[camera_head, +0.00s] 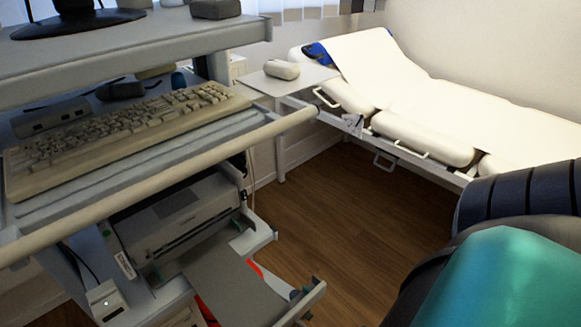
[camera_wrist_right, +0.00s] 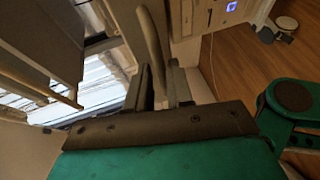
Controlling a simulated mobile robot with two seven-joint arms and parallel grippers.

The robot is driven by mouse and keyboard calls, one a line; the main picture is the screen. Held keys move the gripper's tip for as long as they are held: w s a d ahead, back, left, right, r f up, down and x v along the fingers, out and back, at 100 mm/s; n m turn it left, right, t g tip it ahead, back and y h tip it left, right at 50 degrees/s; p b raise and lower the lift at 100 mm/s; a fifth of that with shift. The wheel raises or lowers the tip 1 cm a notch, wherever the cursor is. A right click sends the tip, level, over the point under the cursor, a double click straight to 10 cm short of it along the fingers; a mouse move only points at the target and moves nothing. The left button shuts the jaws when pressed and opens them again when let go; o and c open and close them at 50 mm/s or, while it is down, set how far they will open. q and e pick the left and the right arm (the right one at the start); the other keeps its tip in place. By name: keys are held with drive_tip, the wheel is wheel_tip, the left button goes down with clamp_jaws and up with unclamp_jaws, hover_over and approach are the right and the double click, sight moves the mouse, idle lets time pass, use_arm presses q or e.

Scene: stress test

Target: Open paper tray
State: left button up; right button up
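A grey-white printer (camera_head: 180,215) sits on the cart's lower shelf. A flat grey tray panel (camera_head: 235,285) slopes forward from its lower front, with some red showing beside it. I cannot tell from this view whether this panel is the paper tray. My right gripper (camera_wrist_right: 162,88) shows in the right wrist view, with its two dark fingers a small distance apart. A pale curved bar (camera_wrist_right: 150,40) appears between or just behind the fingers; I cannot tell whether they touch it. In the head view only my teal and dark arm shows at the lower right. My left gripper is not in view.
A beige keyboard (camera_head: 120,130) lies on the cart shelf above the printer, behind a pale front rail (camera_head: 200,180). A white examination bed (camera_head: 430,90) stands at the back right. The wooden floor (camera_head: 340,225) between cart and bed is clear.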

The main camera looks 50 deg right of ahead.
drive_tip(key=v, duration=1.1)
drive_tip(key=shift+s+p, duration=0.3)
drive_tip(key=shift+p, duration=0.05)
